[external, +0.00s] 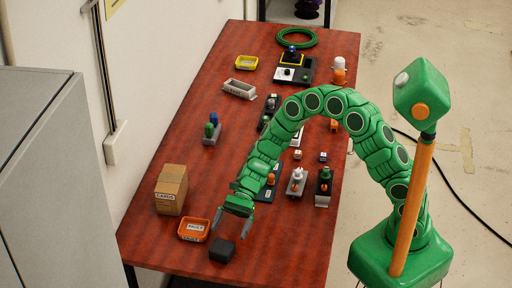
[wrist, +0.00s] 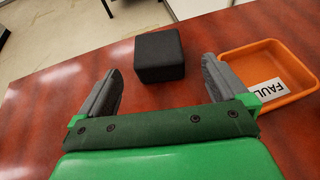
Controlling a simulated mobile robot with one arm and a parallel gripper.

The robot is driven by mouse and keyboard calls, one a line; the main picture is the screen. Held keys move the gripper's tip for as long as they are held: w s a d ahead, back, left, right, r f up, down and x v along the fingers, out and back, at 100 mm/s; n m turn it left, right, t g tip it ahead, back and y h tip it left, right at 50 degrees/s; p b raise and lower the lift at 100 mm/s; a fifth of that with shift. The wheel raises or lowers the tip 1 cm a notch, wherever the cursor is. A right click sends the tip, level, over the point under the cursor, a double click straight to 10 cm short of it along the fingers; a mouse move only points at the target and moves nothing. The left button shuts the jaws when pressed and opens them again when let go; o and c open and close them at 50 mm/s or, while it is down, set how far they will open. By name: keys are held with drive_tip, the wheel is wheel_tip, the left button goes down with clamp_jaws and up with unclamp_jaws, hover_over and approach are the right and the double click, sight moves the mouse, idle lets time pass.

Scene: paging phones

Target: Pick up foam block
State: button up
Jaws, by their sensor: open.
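The foam block is a dark, nearly black cube (external: 222,251) on the red-brown table near its front edge. In the wrist view the block (wrist: 160,56) stands ahead of my gripper, between the lines of the two fingers and a little beyond the fingertips. My gripper (external: 232,224) is open and empty, with its two grey fingers apart; they also show in the wrist view (wrist: 160,75). The fingers do not visibly touch the block. The block's underside is hidden.
An orange tray (external: 183,236) with a "FAUL" label lies close beside the block; its rim (wrist: 232,58) is near one finger in the wrist view. A cardboard box (external: 171,190) stands behind the tray. Several devices stand farther up the table. The front right table area is clear.

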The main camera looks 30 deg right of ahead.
sight(218, 258)
drive_tip(key=shift+x, duration=4.1)
drive_tip(key=shift+s+d, duration=0.1)
drive_tip(key=shift+d, duration=0.05)
drive_tip(key=c, duration=1)
